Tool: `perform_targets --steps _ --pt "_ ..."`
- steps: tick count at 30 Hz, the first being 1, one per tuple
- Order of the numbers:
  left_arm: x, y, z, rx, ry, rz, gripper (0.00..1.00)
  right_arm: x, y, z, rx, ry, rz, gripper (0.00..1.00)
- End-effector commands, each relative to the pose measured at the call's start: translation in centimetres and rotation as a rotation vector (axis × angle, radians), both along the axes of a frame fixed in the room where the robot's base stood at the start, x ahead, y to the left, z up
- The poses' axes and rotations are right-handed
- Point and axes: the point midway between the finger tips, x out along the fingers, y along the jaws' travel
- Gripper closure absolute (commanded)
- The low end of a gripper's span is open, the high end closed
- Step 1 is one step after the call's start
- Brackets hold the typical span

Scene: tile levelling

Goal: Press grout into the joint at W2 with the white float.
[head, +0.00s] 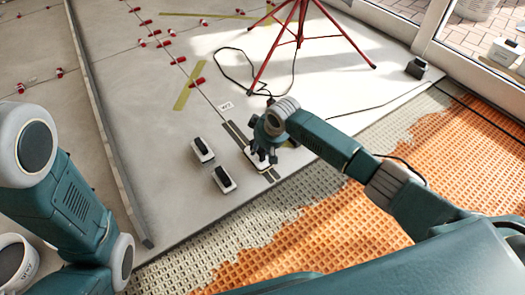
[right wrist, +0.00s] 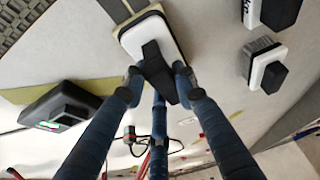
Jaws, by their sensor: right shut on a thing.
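My right gripper (head: 262,150) is shut on the black handle of the white float (head: 258,160). In the right wrist view the fingers (right wrist: 159,82) close around the handle, and the float's white plate (right wrist: 150,30) shows beyond it. The float lies over the dark joint strip (head: 232,130), which shows on both sides of it in the head view. I cannot tell whether the plate touches the floor. The W2 label (head: 226,106) lies just beyond the strip's far end. My left gripper is out of view; only the left arm shows.
Two other white tools with black handles, one nearer (head: 223,179) and one farther (head: 202,151), stand left of the float. A red tripod (head: 285,40) and cable (head: 232,72) are beyond. Orange matting (head: 340,225) borders the slab at right. A bucket (head: 14,262) is lower left.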

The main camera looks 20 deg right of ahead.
Motion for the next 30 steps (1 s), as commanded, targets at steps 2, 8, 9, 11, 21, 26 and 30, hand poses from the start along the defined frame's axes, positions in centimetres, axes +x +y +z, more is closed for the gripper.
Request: perform_targets --steps 2,8,9,11,21,26,30 --pt "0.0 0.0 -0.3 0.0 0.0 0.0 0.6 0.4 0.2 -0.1 0.001 0.0 -0.001 1.0" --pt "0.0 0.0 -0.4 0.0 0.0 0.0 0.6 0.7 0.3 -0.1 0.0 0.001 -0.001 1.0" --pt "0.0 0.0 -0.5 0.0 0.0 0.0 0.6 0.9 0.3 -0.2 0.0 0.001 -0.001 1.0" --pt "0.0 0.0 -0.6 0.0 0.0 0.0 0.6 1.1 0.4 -0.1 0.0 0.001 -0.001 1.0" --pt "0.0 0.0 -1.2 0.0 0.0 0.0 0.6 2.5 0.9 0.0 0.0 0.001 -0.001 1.0" --pt "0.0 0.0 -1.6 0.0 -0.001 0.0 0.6 3.0 1.1 -0.1 0.001 0.0 -0.001 1.0" --pt "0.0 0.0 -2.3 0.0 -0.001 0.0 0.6 3.8 1.4 -0.1 0.0 0.0 -0.001 1.0"
